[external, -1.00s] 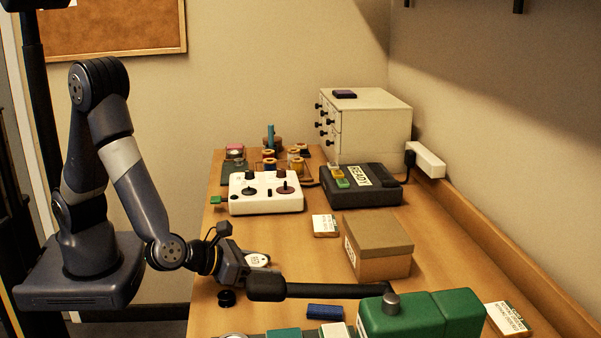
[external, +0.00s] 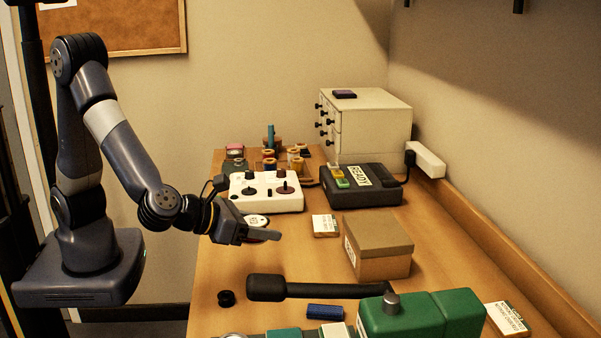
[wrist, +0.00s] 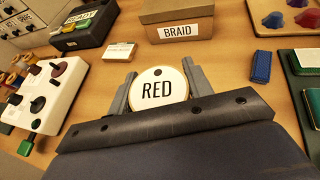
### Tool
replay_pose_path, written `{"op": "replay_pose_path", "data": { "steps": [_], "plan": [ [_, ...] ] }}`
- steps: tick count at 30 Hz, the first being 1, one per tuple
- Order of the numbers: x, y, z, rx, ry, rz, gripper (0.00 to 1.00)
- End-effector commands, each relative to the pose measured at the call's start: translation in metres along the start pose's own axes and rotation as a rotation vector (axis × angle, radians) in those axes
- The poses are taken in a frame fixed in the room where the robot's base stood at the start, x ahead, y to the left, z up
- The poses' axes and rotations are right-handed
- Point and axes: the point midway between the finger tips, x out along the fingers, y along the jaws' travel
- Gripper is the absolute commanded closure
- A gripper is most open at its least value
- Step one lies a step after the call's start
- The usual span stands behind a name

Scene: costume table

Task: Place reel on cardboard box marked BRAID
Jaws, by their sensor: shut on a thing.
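My gripper (external: 262,232) is shut on a round reel (external: 257,220) with a white face and some red showing beneath it. In the wrist view the reel (wrist: 158,88), marked RED, sits between the two fingers of my gripper (wrist: 158,84), label facing the camera. It seems held above the table, left of the cardboard box (external: 384,268). In the wrist view that box (wrist: 178,14) carries a BRAID label and lies beyond the fingers. Its brown top looks flat and bare.
A green machine (external: 420,315) with a long black handle (external: 315,290) lies near the front. A white panel with knobs (external: 266,203), a black READY box (external: 360,197) and a small labelled card block (external: 325,225) stand behind. A small black spool (external: 226,298) is near the left edge.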

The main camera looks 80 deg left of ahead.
Motion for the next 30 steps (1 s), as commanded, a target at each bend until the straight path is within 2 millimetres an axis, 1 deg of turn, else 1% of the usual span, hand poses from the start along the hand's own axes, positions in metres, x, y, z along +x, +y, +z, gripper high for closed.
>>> {"op": "replay_pose_path", "data": {
  "steps": [1,2,5,8,9,11,12,15,18,21,23,25,26,30],
  "plan": [
    [0.002,-0.001,0.009,-0.003,0.001,0.000,0.75],
    [0.004,-0.003,0.014,-0.002,0.004,-0.001,0.75],
    [0.021,-0.011,0.034,-0.002,0.016,-0.009,0.75],
    [0.049,-0.020,0.060,0.001,0.028,-0.024,0.75],
    [0.062,-0.023,0.072,0.003,0.032,-0.032,0.75],
    [0.082,-0.027,0.090,0.008,0.034,-0.046,0.75],
    [0.095,-0.028,0.102,0.011,0.033,-0.056,0.75],
    [0.126,-0.028,0.130,0.022,0.027,-0.078,0.75],
    [0.150,-0.025,0.153,0.033,0.017,-0.098,0.75],
    [0.167,-0.021,0.168,0.043,0.007,-0.111,0.75],
    [0.173,-0.020,0.173,0.047,0.003,-0.118,0.75],
    [0.179,-0.019,0.172,0.052,0.001,-0.121,0.75],
    [0.182,-0.019,0.168,0.054,0.001,-0.121,0.75],
    [0.194,-0.019,0.143,0.057,0.001,-0.123,0.75]
  ]
}}
